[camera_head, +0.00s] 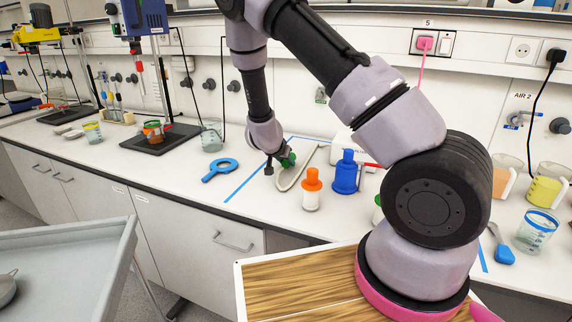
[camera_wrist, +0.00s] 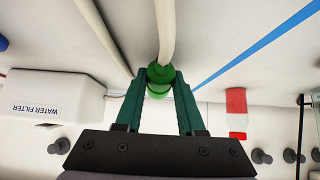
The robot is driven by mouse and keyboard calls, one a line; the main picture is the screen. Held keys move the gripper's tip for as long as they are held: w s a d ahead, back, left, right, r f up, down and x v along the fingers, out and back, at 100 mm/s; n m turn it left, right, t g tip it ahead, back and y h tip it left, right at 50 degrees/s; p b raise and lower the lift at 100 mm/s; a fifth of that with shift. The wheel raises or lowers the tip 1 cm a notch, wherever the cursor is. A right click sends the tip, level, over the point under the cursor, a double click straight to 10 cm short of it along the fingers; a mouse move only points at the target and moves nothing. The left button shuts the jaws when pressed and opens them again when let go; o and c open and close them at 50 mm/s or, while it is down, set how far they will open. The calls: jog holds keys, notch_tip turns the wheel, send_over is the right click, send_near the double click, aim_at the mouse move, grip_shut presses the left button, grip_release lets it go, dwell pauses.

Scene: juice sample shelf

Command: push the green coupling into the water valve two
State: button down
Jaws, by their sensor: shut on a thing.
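The green coupling (camera_wrist: 160,78) is on the end of a pale hose (camera_wrist: 165,30). In the wrist view my gripper (camera_wrist: 160,86) is shut on it, one dark green finger on each side. In the head view the green coupling (camera_head: 288,160) and my gripper (camera_head: 279,163) are low over the bench near the back wall, with the hose (camera_head: 298,170) looping beside them. The coupling is apart from the wall.
A white water filter box (camera_wrist: 50,98) is at the left in the wrist view. An orange-capped bottle (camera_head: 312,190) and a blue bottle (camera_head: 346,174) stand right of my gripper. Several dark wall knobs (camera_head: 233,86) stick out behind.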

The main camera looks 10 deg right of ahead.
jog(key=shift+r, duration=2.05)
jog(key=w+d+r+y, duration=0.1)
jog(key=w+d+r, duration=1.2)
jog(key=w, duration=0.1)
jog(key=shift+w+d+r+m+t+y, duration=0.2)
jog(key=shift+w+m+t+y, duration=0.1)
jog(key=shift+w+m+y, duration=0.1)
jog(key=shift+w+d, duration=0.6)
jog(key=shift+w, duration=0.2)
jog(key=shift+w+d, duration=0.55)
jog(key=shift+w, duration=0.2)
jog(key=shift+c, duration=2.2)
grip_release()
